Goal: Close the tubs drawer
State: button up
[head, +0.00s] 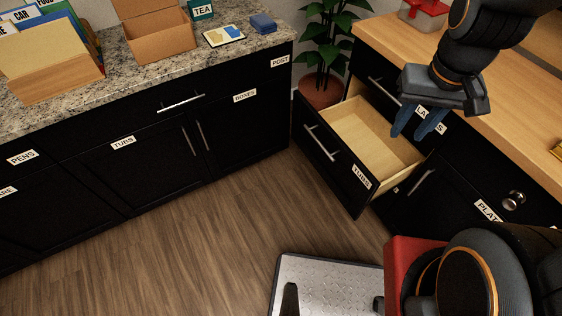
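A black drawer (335,160) with a pale wooden inside is pulled well out of the right-hand cabinet. Its front has a silver bar handle (320,143) and a slanted white label (362,177) that seems to read TUBES or TUBS; I cannot tell which. The inside looks empty. Another label reading TUBS (123,143) is on the left cabinet, whose fronts look shut. My gripper (407,136) has blue fingers pointing down with a gap between them. It is open and empty, above the right rear side of the open drawer, away from its handle.
A granite counter (120,85) at left holds a file box (55,85), a cardboard box (160,40) and small items. A potted plant (322,88) stands in the corner behind the drawer. A wooden counter (480,95) is at right. The wooden floor (210,230) before the drawer is clear.

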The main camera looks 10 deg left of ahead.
aim_at(349, 143)
jog(key=u, duration=1.7)
jog(key=k, duration=0.8)
jog(key=z, duration=0.9)
jog(key=i, duration=1)
jog(key=k, duration=1)
jog(key=u, duration=0.45)
jog(key=i, duration=1.15)
jog(key=z, duration=0.55)
